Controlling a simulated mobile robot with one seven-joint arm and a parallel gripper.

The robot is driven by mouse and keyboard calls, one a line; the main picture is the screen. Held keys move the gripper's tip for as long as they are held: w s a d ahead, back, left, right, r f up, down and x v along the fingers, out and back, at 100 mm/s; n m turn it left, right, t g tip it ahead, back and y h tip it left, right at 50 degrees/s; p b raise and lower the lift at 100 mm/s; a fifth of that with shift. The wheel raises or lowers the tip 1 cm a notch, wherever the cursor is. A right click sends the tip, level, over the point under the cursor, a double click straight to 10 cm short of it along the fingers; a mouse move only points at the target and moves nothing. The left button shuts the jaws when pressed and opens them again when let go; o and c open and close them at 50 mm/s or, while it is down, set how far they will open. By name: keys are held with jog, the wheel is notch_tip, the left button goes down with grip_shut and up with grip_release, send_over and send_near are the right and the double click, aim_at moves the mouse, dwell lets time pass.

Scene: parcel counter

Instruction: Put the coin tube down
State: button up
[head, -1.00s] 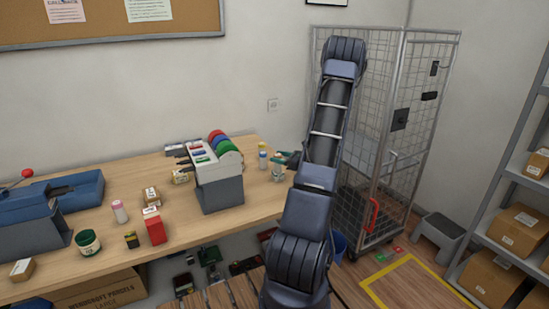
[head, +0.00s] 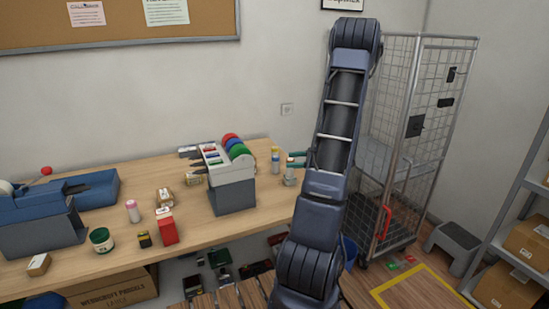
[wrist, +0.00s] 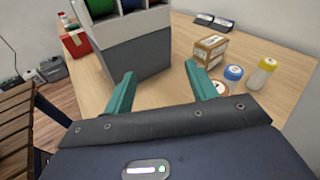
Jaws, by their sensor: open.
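My gripper (wrist: 165,92) is open, with two teal fingers spread apart and nothing between their tips. It is over the counter beside the sorter and shows small and partly hidden in the head view (head: 296,160). A slim upright tube with yellow on it (wrist: 262,73) stands to the right of the fingers, apart from them; it also shows in the head view (head: 275,161). A round blue-topped thing (wrist: 233,73) stands close to the right finger. I cannot tell for sure which of these is the coin tube.
The grey sorter (wrist: 135,50) with coloured discs is close to the left finger. A small cardboard box (wrist: 210,48) stands beyond the right finger. The wooden counter (head: 265,208) is bare in front of the sorter. A wire cage (head: 405,130) stands right of the counter.

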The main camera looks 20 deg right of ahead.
jog(key=s+a+r+n+g+h, duration=0.2)
jog(key=s+a+r+n+g, duration=0.3)
jog(key=a, duration=0.4)
jog(key=s+a+r+n+g+h, duration=0.25)
jog(key=s+a+r+n, duration=0.2)
jog(key=a+n, duration=0.35)
jog(key=s+a+r+n+t+h, duration=0.1)
jog(key=s+a+r+n+h, duration=0.1)
jog(key=s+r+n+h, duration=0.2)
jog(key=s+a+r+n+t+h, duration=0.1)
jog(key=s+a+r+n+h, duration=0.1)
jog(key=s+n, duration=0.4)
jog(key=s+r+h, duration=0.1)
jog(key=s+h, duration=0.1)
jog(key=s, duration=0.2)
jog(key=shift+s+a+r+t, duration=0.2)
jog(key=shift+a+r+t, duration=0.05)
jog(key=shift+r+t, duration=0.15)
